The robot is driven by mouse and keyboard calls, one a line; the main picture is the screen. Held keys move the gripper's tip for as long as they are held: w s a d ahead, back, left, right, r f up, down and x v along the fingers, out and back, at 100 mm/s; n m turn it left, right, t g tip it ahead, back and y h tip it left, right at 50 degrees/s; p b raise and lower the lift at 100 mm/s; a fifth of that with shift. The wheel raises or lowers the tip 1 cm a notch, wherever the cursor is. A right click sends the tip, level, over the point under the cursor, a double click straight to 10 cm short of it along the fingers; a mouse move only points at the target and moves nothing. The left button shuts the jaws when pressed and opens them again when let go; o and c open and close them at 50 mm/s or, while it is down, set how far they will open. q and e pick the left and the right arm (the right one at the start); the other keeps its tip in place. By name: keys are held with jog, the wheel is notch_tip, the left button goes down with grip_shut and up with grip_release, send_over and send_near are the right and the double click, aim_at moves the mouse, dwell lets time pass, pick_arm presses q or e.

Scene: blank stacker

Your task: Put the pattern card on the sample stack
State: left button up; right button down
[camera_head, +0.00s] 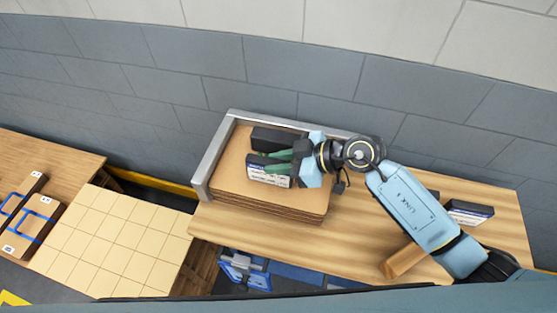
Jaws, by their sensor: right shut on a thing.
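The sample stack (228,183) is a pile of brown sheets inside a grey metal corner frame on the wooden table. My right gripper (272,160) reaches in from the right, over the stack. Its green fingers are shut on a black block with a white label, which I take to be the pattern card (268,178). The card is over the middle of the stack, label facing me; I cannot tell whether it touches the top sheet. My left gripper is not in view.
Another black labelled block (468,212) lies on the table's right side, and a wooden piece (403,261) near the front edge. A tan tiled surface (105,240) is at left. Blue items (245,270) sit below the table. The grey frame (212,160) walls the stack's left and back.

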jog(key=c, duration=1.3)
grip_release()
jog(key=shift+o, duration=0.2)
jog(key=v, duration=1.2)
